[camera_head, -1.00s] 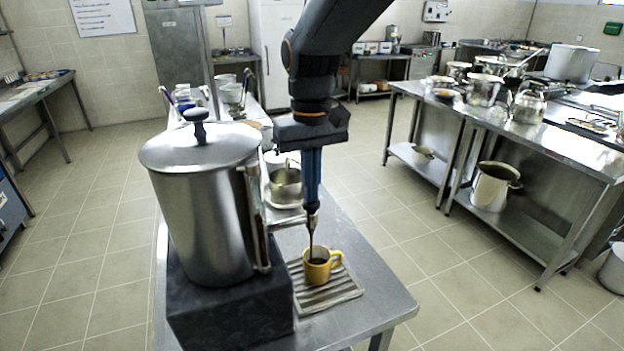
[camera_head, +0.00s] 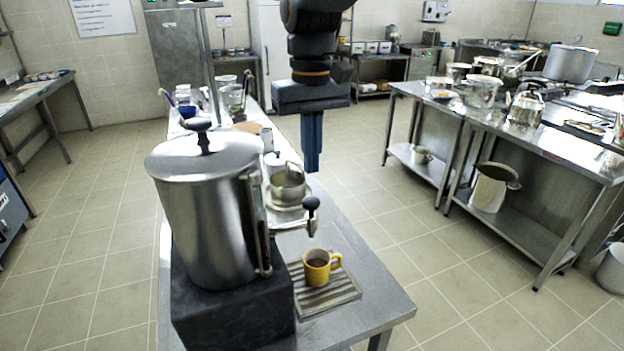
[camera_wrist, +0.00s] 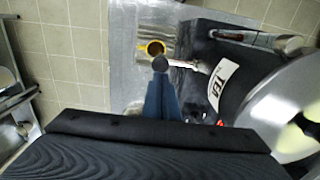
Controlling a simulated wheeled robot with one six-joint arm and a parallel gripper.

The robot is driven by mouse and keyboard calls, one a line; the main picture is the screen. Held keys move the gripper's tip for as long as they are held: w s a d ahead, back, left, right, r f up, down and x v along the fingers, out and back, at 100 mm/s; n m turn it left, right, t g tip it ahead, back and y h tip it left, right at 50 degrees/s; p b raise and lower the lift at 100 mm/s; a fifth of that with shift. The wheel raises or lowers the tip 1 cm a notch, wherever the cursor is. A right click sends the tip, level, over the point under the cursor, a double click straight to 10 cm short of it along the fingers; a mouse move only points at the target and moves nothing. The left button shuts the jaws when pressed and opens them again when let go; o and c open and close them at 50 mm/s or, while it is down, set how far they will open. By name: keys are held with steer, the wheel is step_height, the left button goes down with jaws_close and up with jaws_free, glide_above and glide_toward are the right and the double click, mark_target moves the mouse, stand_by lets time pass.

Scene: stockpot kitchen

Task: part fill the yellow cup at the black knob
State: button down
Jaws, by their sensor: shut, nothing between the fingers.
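The yellow cup (camera_head: 318,280) stands upright on a ribbed drip tray (camera_head: 342,291), under the tap of the large steel urn (camera_head: 208,225). Brown liquid shows inside the cup, below its rim. The black knob (camera_head: 312,203) tops the tap, and no stream shows between tap and cup. My gripper (camera_head: 312,168) is shut and empty, pointing down above the knob with a gap between them in the head view. In the wrist view the knob (camera_wrist: 160,63) shows just beyond my fingertips (camera_wrist: 161,80), with the cup (camera_wrist: 143,49) partly behind it.
The urn stands on a black block (camera_head: 230,318) close left of the tap. A steel pot (camera_head: 287,186) stands behind the tap on the same table (camera_head: 375,310). Open floor lies to the right, before another steel table (camera_head: 560,150) with several pots.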

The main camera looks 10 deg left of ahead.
step_height(320, 180, up, 6)
steer(key=shift+f+b, duration=0.1)
steer(key=shift+b, duration=0.65)
steer(key=s+d+f+m+b, duration=0.2)
steer(key=s+d+f+m, duration=0.1)
steer(key=d+f, duration=1.1)
steer(key=s+d+f+m+t+b, duration=0.1)
steer(key=s+d+f+m+b, duration=0.2)
steer(key=d+f, duration=1.1)
steer(key=s+f, duration=0.2)
steer(key=s, duration=0.1)
steer(key=shift+s+d, duration=0.15)
steer(key=shift+d, duration=0.15)
steer(key=shift+r, duration=0.1)
